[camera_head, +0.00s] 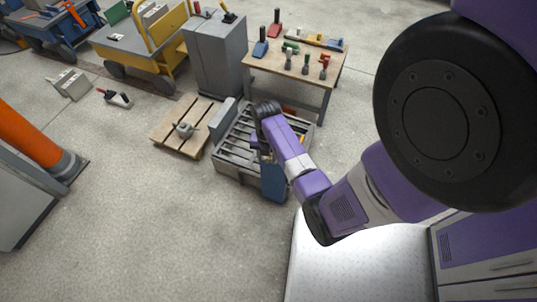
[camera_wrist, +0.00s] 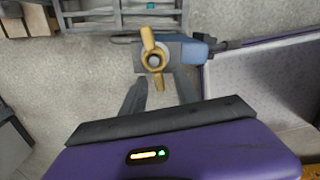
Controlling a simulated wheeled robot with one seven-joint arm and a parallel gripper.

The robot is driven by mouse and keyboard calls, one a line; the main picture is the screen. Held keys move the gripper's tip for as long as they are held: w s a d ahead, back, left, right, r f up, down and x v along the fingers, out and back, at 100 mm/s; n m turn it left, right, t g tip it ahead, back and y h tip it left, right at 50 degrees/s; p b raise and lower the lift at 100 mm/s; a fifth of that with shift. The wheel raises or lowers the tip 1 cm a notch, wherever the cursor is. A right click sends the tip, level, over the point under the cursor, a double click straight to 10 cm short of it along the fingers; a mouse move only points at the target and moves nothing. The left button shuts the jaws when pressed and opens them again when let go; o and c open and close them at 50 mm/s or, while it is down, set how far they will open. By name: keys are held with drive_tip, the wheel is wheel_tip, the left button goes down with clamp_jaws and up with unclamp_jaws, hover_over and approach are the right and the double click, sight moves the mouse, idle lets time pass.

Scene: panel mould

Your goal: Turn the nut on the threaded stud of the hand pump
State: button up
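The nut (camera_wrist: 148,39) is a brass-yellow wing nut with two wings, one pointing up and one down in the wrist view. The end of the threaded stud (camera_wrist: 154,61) shows as a dark round centre in it. The nut sits in front of a grey block on the blue hand pump (camera_wrist: 196,50). In the head view, a blue body (camera_head: 273,180) stands at the mould's near right corner. My gripper (camera_wrist: 160,84) is open, with dark fingers left and right below the nut. Contact with it cannot be told. My arm hides the nut and gripper in the head view.
The grey slatted mould (camera_head: 232,158) lies beside a wooden pallet (camera_head: 165,133) with a small grey object (camera_head: 184,130). A workbench (camera_head: 283,67) with several tools and a grey cabinet (camera_head: 219,62) stand behind.

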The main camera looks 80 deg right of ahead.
clamp_jaws()
drive_tip(key=shift+s+r+n+p, duration=0.15)
drive_tip(key=shift+r+n+p, duration=0.1)
drive_tip(key=shift+n+p, duration=0.3)
drive_tip(key=shift+s+d+f+n+p, duration=0.1)
drive_tip(key=shift+s+n+p, duration=0.15)
drive_tip(key=shift+n, duration=0.35)
drive_tip(key=shift+s+f+n+p, duration=0.1)
drive_tip(key=shift+n+p, duration=0.2)
drive_tip(key=shift+n, duration=0.25)
drive_tip(key=shift+c, duration=0.2)
unclamp_jaws()
wheel_tip(320, 180, up, 8)
drive_tip(key=p, duration=0.2)
drive_tip(key=shift+o, duration=0.2)
drive_tip(key=shift+f, duration=0.15)
